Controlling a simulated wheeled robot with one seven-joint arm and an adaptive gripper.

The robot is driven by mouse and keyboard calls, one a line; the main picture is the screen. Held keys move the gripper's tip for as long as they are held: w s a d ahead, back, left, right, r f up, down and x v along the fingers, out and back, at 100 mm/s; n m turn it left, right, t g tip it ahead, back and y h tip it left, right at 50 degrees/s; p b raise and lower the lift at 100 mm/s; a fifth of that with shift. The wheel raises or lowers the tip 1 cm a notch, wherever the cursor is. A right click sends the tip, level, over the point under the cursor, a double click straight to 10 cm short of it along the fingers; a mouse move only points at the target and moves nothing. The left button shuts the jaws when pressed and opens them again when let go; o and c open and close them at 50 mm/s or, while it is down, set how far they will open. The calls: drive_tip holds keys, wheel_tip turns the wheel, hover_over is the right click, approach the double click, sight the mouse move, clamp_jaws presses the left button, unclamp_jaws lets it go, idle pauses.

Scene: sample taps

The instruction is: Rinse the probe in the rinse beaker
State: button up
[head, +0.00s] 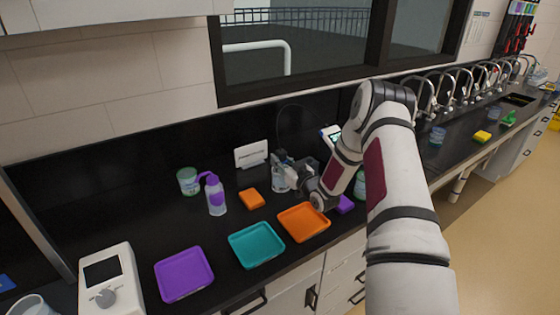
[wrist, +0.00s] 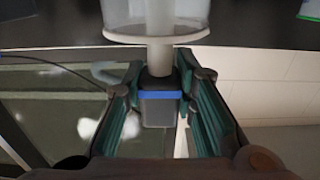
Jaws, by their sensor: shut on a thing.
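The probe (wrist: 160,105) has a dark body with a blue band and a pale grey shaft. My gripper (wrist: 162,92) is shut on the dark body, one finger on each side, in the wrist view. The shaft passes the rim of a clear beaker (wrist: 120,18) and shows through its wall, so its lower part appears inside. The wrist view is upside down, and the shaft's tip is out of frame. In the head view my gripper (head: 284,160) is above the clear beaker (head: 280,184) at the back of the counter; the arm partly hides this spot.
Purple (head: 184,274), teal (head: 257,245) and orange (head: 304,222) trays lie along the front. A wash bottle (head: 215,196), a green-labelled jar (head: 188,181) and an orange sponge (head: 251,199) stand left of the beaker. A white sign (head: 251,154) is behind. A cable runs near my gripper.

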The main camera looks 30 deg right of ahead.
drive_tip(key=shift+s+d, duration=0.2)
drive_tip(key=shift+w, duration=0.4)
idle(0.6)
drive_tip(key=shift+r+p, duration=1.65)
drive_tip(key=shift+r, duration=3.1)
drive_tip(key=shift+r+p, duration=0.5)
drive_tip(key=shift+r, duration=1.05)
drive_tip(key=shift+f, duration=0.15)
